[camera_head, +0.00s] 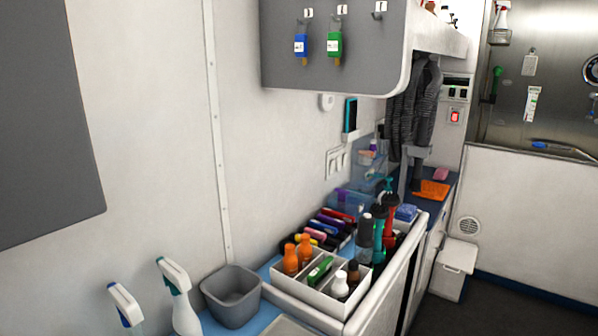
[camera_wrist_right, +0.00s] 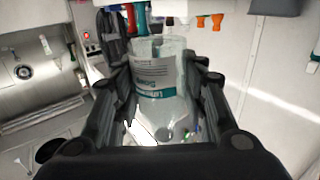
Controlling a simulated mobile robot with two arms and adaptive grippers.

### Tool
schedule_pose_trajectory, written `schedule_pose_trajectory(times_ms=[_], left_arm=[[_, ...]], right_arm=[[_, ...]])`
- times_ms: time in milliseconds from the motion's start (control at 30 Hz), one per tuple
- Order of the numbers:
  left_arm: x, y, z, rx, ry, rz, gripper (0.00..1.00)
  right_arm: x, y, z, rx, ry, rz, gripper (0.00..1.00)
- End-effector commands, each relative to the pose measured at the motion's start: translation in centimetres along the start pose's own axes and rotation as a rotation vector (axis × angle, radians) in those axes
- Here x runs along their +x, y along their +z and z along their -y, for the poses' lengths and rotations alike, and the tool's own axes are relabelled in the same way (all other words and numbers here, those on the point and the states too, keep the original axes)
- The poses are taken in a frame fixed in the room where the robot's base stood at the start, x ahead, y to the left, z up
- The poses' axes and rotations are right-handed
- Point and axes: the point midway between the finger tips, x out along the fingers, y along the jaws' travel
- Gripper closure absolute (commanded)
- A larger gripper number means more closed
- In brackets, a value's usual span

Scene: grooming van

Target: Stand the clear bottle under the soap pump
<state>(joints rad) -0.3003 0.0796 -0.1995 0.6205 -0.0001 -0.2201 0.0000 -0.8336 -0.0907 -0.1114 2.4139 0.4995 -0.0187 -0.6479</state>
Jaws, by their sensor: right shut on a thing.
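In the right wrist view, my right gripper (camera_wrist_right: 158,76) is shut on a clear bottle (camera_wrist_right: 170,112), with one finger on each side of it. The bottle has a white and teal label, whose text looks upside down in this view. The far end of the bottle is partly lost against the background. Neither gripper nor the clear bottle shows in the head view. I cannot pick out a soap pump with certainty in either view.
In the head view, a white divided caddy (camera_head: 349,308) holds orange and other bottles on the counter. A grey bin (camera_head: 232,300) and two spray bottles (camera_head: 180,300) stand left of it. A cabinet (camera_head: 335,45) with hanging blue and green tools overhangs the counter. Dark floor lies right.

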Motion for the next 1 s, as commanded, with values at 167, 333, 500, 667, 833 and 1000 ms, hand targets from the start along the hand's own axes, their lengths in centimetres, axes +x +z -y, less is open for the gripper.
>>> schedule_pose_trajectory(times_ms=[167,333,500,667,833,1000], left_arm=[[0.0,0.0,0.0,0.0,0.0,0.0,0.6],[0.0,0.0,0.0,0.0,0.0,0.0,0.6],[0.0,0.0,0.0,0.0,0.0,0.0,0.6],[0.0,0.0,0.0,0.0,0.0,0.0,0.6],[0.0,0.0,0.0,0.0,0.0,0.0,0.6],[0.1,0.0,0.0,0.0,0.0,0.0,0.6]], right_arm=[[-0.4,-0.1,-0.7,0.0,0.02,0.0,0.84],[-0.4,-0.1,-0.6,0.001,0.019,-0.001,0.84],[-0.4,-0.1,-0.6,0.0,0.018,0.0,0.84],[-0.3,-0.1,-0.6,0.002,0.017,-0.001,0.84],[0.7,0.1,0.9,0.002,-0.027,-0.005,0.84],[3.6,0.7,5.9,-0.003,-0.177,-0.009,0.84]])
